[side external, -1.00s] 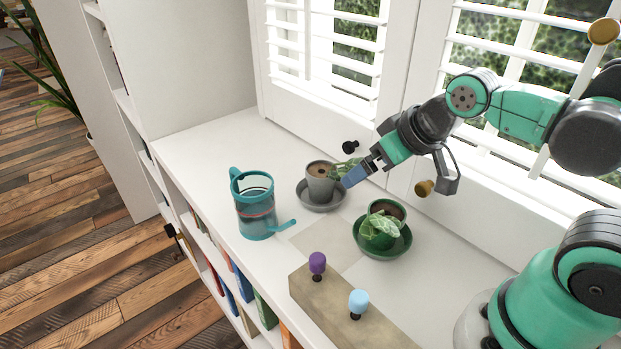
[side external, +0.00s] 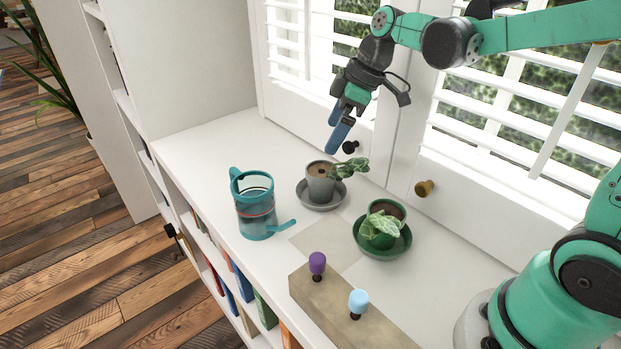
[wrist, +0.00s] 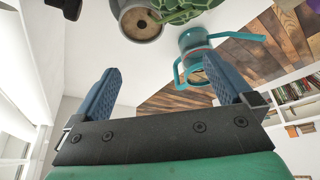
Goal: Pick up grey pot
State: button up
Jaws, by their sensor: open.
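The grey pot (side external: 318,188) stands upright on a grey saucer (side external: 333,203) on the white shelf top. It holds brown soil, and a leafy plant leans out to its right. In the wrist view the grey pot (wrist: 121,8) shows at the top edge, partly cut off, with patterned green leaves (wrist: 190,8) beside it. My gripper (side external: 334,130) is above and behind the pot, near the shutters, with its blue fingers pointing down. It also shows in the wrist view (wrist: 165,88), with its fingers wide apart and nothing between them. It is not touching the pot.
A teal watering can (side external: 256,226) stands left of the pot. A green pot (side external: 400,210) in a green saucer (side external: 383,252) stands to the right. A block with purple (side external: 317,262) and light blue (side external: 358,301) knobs lies in front. Window shutters (side external: 470,110) with protruding knobs stand behind.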

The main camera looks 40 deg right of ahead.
jog(key=shift+w+d+f+n+g+y, duration=0.15)
jog(key=shift+w+d+f+n, duration=0.1)
jog(key=shift+w+n, duration=0.15)
jog(key=shift+w+d+f+n+g+y, duration=0.1)
jog(key=shift+w+f+n+y, duration=0.1)
jog(key=shift+w+n, duration=0.25)
jog(key=shift+w+d+f+n+g+y, duration=0.15)
jog(key=shift+w+d+f+n, duration=0.1)
jog(key=shift+w+n, duration=0.15)
jog(key=shift+f, duration=0.25)
send_over(321, 172)
jog(key=s, duration=0.1)
jog(key=f, duration=0.4)
jog(key=shift+s+d+f, duration=0.15)
jog(key=shift+d+f, duration=0.1)
jog(key=shift+d, duration=0.05)
jog(key=x, duration=0.4)
jog(key=shift+s+d+f, duration=0.1)
jog(key=shift+d+f, duration=0.1)
jog(key=shift+f, duration=0.3)
grip_shut()
